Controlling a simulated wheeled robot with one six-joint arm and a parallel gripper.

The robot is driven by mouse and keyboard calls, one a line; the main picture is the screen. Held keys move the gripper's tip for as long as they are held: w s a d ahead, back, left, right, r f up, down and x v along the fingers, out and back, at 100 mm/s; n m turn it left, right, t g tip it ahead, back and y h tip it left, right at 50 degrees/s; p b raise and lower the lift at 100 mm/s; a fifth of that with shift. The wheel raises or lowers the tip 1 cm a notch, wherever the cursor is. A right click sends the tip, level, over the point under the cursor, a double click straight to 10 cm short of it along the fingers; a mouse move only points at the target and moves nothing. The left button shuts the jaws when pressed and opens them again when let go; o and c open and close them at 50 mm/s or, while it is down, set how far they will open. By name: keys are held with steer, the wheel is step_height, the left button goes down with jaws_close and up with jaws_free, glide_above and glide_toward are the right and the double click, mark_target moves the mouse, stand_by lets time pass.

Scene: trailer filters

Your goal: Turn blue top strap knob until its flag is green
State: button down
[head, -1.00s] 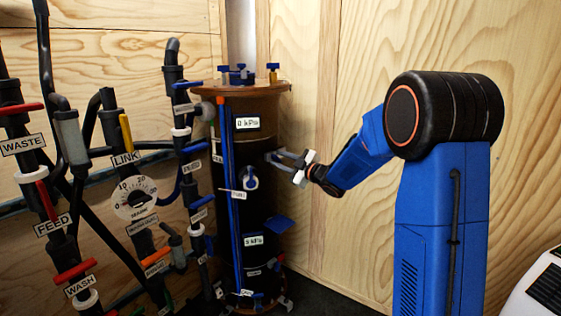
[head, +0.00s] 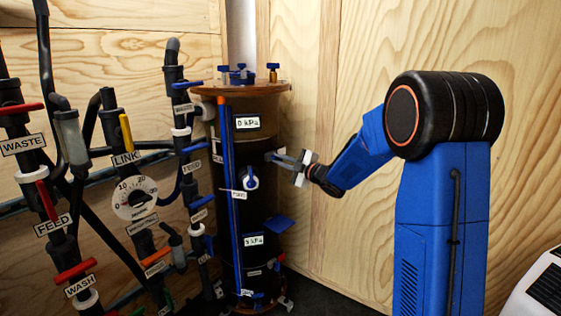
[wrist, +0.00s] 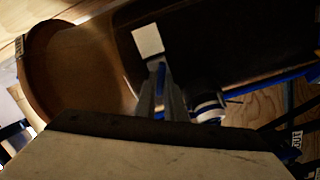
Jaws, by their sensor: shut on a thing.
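The dark upright filter tank (head: 262,205) stands left of my arm in the head view. My gripper (head: 274,157) reaches it from the right, at its upper side below the "0 kPa" label. In the wrist view the two grey fingers of my gripper (wrist: 160,98) are shut on a small blue piece, the strap knob (wrist: 158,75), at the dark tank wall. The fingers hide most of the knob. I cannot make out its flag or the flag's colour.
Blue knobs (head: 241,70) and a yellow-based knob (head: 273,70) sit on the brown tank lid (head: 262,90). Labelled pipes and a dial (head: 134,197) fill the left. A plywood wall stands behind.

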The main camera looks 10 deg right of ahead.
steer(key=shift+f+n, duration=0.1)
steer(key=shift+n, duration=1.1)
steer(key=c, duration=1.8)
jaws_free()
steer(key=shift+c, duration=0.2)
steer(key=v, duration=1.7)
steer(key=shift+s, duration=0.2)
steer(key=shift+d, duration=0.15)
